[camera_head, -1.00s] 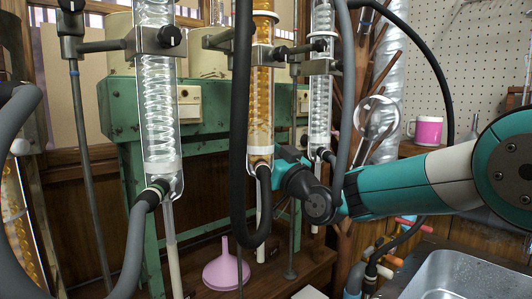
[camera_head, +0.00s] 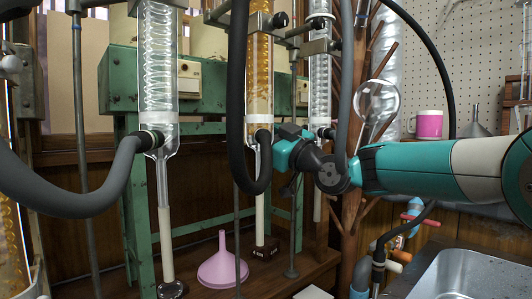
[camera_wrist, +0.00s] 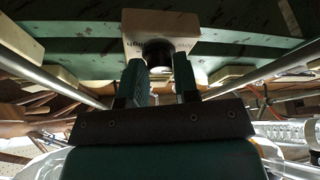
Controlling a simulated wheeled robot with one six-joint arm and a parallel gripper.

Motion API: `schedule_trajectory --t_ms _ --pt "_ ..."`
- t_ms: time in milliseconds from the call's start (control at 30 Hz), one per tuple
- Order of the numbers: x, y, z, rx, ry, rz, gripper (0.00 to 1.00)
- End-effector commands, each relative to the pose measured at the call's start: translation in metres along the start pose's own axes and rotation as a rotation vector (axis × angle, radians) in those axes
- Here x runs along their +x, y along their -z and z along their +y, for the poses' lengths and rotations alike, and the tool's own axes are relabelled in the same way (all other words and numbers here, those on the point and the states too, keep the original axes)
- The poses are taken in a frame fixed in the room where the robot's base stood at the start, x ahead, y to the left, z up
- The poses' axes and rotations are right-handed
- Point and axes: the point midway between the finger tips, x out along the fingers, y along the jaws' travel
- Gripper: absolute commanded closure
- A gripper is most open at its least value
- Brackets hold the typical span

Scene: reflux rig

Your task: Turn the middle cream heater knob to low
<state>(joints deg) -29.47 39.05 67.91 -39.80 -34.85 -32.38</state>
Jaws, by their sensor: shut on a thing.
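In the wrist view, a cream heater box (camera_wrist: 160,27) hangs on a green beam, with a round black knob (camera_wrist: 158,52) below its front. My gripper (camera_wrist: 160,72) has one finger on each side of the knob and is shut on it. In the head view, my gripper (camera_head: 287,152) is beside the foot of the amber-filled condenser. Its fingertips and the held knob are hidden there. Other cream heater boxes show on the green frame at the left (camera_head: 189,78) and right (camera_head: 301,91).
Glass coil condensers stand in front of the frame, the left one (camera_head: 158,70) and the amber one (camera_head: 260,75). A black hose (camera_head: 240,110) loops close to my gripper. A pink funnel (camera_head: 223,265) stands on the wooden shelf below. A metal sink (camera_head: 455,280) is at the lower right.

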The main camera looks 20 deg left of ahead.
Motion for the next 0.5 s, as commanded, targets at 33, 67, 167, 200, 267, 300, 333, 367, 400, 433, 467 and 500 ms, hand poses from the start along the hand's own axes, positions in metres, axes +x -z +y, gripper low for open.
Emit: schedule_trajectory --t_ms 33,67,167,200,267,300,333,367,400,433,467,500 --pt "-0.0006 -0.0012 -0.0004 -0.008 0.004 0.0 0.95" --pt "-0.0004 -0.0007 -0.0002 -0.011 0.005 -0.001 0.95" --pt "0.0 0.0001 0.0 -0.012 0.006 -0.002 0.95" --pt "0.0001 0.0002 0.0 -0.012 0.006 -0.002 0.95" --pt "0.0001 0.0001 0.0 -0.011 0.006 -0.002 0.95" --pt "0.0001 0.0001 0.0 -0.011 0.006 -0.002 0.95" --pt "0.0001 0.0001 0.0 -0.011 0.006 -0.002 0.95" --pt "0.0001 0.0001 0.0 -0.011 0.006 -0.002 0.65" --pt "0.0001 0.0001 0.0 -0.01 0.006 -0.002 0.55" --pt "0.0001 0.0001 0.0 -0.01 0.005 -0.002 0.48" --pt "0.0001 0.0001 0.0 -0.01 0.005 -0.002 0.46" --pt "0.0001 0.0001 0.0 -0.01 0.005 -0.002 0.46"
